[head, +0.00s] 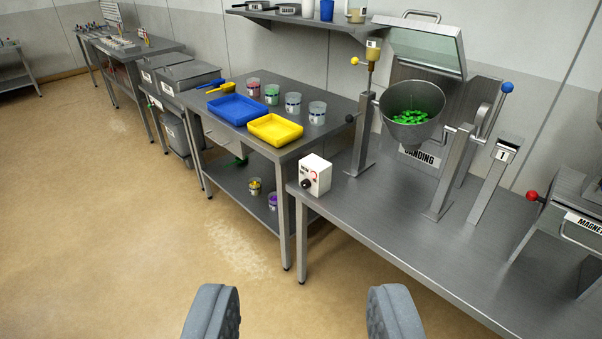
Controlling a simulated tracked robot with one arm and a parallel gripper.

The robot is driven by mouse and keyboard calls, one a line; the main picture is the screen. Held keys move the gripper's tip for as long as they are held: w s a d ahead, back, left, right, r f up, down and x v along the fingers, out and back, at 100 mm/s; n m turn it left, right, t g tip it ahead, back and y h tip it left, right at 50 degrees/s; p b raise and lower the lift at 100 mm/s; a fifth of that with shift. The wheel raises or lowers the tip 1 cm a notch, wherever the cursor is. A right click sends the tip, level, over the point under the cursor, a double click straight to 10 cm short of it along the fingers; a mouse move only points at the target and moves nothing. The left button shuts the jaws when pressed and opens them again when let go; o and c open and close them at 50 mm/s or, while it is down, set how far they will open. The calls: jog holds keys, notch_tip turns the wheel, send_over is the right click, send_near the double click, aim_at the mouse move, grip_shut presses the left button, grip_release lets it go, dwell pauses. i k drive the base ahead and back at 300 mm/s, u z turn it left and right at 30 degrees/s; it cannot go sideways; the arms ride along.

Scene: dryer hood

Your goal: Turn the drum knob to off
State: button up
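A small white control box (315,173) stands on the front left corner of the steel table. A black knob (305,184) sits low on its front face, with a red mark above it. The knob's pointer is too small to read. A steel drum (380,106) with green pieces in it is tilted on a stand behind the box, above a plate that reads "CANDING". My gripper (303,312) is open and empty at the bottom of the view, with its grey fingers wide apart. It appears below and in front of the box, not touching it.
A second steel table (345,88) to the left holds a blue tray (236,109), a yellow tray (275,129) and several cups. A lever with a blue ball (507,88) and a red-knobbed machine (532,196) stand to the right. The floor (120,240) at left is clear.

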aim_at(306, 183)
jog(key=u, duration=0.4)
jog(key=i, duration=2.05)
jog(key=z, duration=0.15)
